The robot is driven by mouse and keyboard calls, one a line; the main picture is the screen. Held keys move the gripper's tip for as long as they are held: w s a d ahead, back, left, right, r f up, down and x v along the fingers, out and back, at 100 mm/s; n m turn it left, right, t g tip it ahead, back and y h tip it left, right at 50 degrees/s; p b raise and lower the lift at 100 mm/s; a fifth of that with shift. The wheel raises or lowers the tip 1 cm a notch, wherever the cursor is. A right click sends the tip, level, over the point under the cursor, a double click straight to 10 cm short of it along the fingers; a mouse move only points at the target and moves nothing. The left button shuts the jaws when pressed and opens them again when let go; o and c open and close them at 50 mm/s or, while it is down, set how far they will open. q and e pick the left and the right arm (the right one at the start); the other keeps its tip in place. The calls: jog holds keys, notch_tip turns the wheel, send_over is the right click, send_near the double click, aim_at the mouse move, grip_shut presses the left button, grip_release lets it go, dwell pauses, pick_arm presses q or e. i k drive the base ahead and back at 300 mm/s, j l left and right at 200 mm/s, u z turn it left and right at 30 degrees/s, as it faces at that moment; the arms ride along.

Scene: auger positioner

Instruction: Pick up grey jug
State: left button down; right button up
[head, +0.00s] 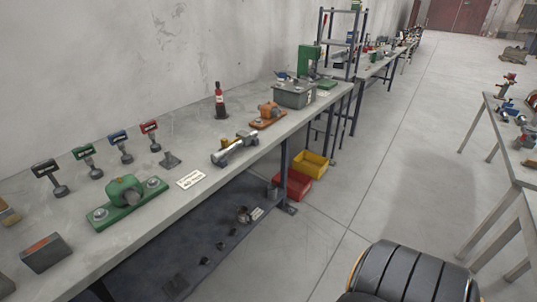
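I cannot make out a grey jug for certain. A small grey cylindrical thing (272,192) stands low beside the red bin under the workbench, and a greyish round thing (243,214) sits on the dark surface below the bench. Both are too small to identify. A grey lidded box (294,94) stands on the benchtop, but it does not look like a jug. Neither of my grippers is in view.
The long workbench (130,232) runs along the wall, carrying a green fixture (126,201), a metal cylinder (234,149) and an orange fixture (268,115). A red bin (293,186) and yellow bin (310,165) sit beneath. Another table (510,165) stands right.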

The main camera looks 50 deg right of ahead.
aim_at(243, 216)
jog(key=z, duration=1.2)
